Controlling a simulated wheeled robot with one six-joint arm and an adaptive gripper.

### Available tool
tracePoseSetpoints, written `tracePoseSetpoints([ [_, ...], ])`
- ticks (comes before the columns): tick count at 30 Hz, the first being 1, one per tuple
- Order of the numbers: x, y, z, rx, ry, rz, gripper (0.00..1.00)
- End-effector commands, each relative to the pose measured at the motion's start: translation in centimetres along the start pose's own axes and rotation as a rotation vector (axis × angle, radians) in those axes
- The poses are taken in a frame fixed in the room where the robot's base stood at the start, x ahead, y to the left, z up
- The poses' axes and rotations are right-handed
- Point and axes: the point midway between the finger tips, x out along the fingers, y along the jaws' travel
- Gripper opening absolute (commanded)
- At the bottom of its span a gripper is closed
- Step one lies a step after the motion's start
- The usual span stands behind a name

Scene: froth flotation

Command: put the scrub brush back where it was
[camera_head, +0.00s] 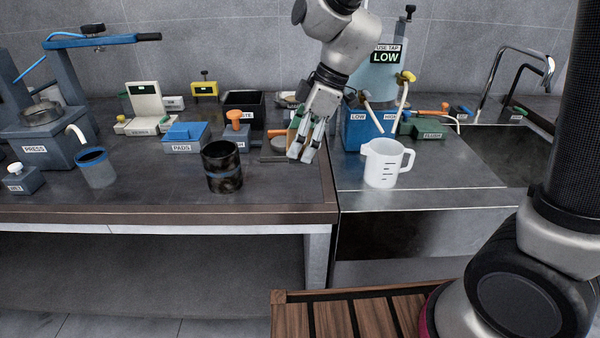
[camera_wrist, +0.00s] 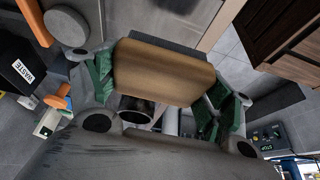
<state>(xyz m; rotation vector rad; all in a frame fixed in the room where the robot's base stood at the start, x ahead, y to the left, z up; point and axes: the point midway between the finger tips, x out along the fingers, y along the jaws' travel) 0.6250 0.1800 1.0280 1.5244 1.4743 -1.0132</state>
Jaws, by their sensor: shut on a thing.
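The scrub brush (camera_wrist: 165,72) is a wooden block with a row of dark bristles along its far edge in the wrist view. My gripper is shut on it, with a green-padded finger against each end. In the head view my gripper (camera_head: 303,150) points down over the right end of the dark bench, left of the blue box marked LOW and HIGH. The brush is mostly hidden behind my fingers there. I cannot tell from the head view whether the brush touches the bench.
A white jug (camera_head: 385,165) stands right of my gripper on the steel counter. A dark pot (camera_head: 222,168) and an orange-topped block (camera_head: 237,130) stand left. A black WASTE bin (camera_wrist: 15,65) is nearby. The bench front (camera_head: 275,190) is clear between pot and jug.

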Motion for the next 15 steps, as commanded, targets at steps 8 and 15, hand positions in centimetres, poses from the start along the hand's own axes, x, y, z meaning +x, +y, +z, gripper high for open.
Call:
tracePoseSetpoints([
  [8,4.4,0.0,1.9,0.003,-0.002,-0.003,0.54],
  [15,7.4,-0.1,3.2,0.003,-0.003,-0.004,0.54],
])
